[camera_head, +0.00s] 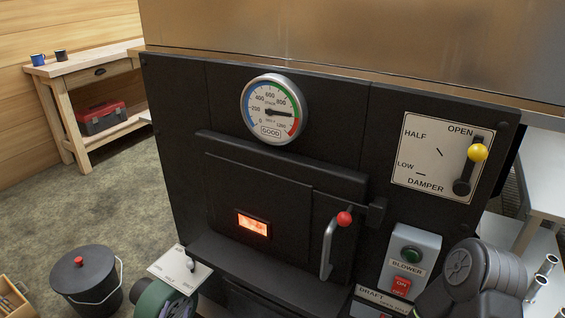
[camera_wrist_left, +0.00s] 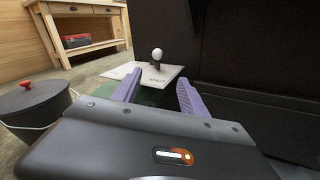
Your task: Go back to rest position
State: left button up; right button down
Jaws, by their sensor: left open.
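My left gripper (camera_wrist_left: 159,82) shows in the left wrist view with its two purple fingers apart and nothing between them. Beyond the fingertips is a white plate (camera_wrist_left: 118,72) with a lever that has a white knob (camera_wrist_left: 157,53). The gap between gripper and knob is hard to judge. In the head view the same labelled plate (camera_head: 168,267) sits at the lower left of the black evaporator front (camera_head: 180,110), above a green rounded housing (camera_head: 152,300). The left gripper is not clear in the head view. My right gripper is not seen.
The fire door (camera_head: 258,195) is shut, with a red-knobbed handle (camera_head: 329,246). The damper lever's yellow knob (camera_head: 478,152) is near OPEN. A blower switch box (camera_head: 410,256) is at lower right. A lidded black bucket (camera_head: 87,282) stands on the floor; a wooden bench (camera_head: 95,66) is behind.

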pick_arm(q)
jog(key=s+d+f+m+g+h, duration=0.1)
jog(key=s+d+m+g+h, duration=0.2)
jog(key=d, duration=0.6)
jog(key=s+d+f+m+g+h, duration=0.1)
jog(key=s+d+m+g+h, duration=0.15)
jog(key=d, duration=0.55)
jog(key=s+d+f+m+g+h, duration=0.2)
jog(key=s+d+m+g+h, duration=0.15)
jog(key=d, duration=0.55)
jog(key=s+d+m+g, duration=0.4)
jog(key=s+m, duration=0.1)
jog(key=s, duration=0.4)
jog(key=s+d+m+g, duration=0.3)
jog(key=s+d+m, duration=0.15)
jog(key=s, duration=0.55)
jog(key=s+a+r+m+g+y, duration=0.2)
jog(key=s+a+r+m+y, duration=0.3)
jog(key=s+a+m, duration=0.4)
notch_tip(320, 180, up, 18)
jog(key=w+d+m+t+p, duration=0.1)
jog(key=w+d+m+p, duration=0.1)
jog(key=p, duration=1.3)
jog(key=shift+w+f+m, duration=0.2)
jog(key=shift+f+m, duration=0.05)
jog(key=shift+m, duration=0.2)
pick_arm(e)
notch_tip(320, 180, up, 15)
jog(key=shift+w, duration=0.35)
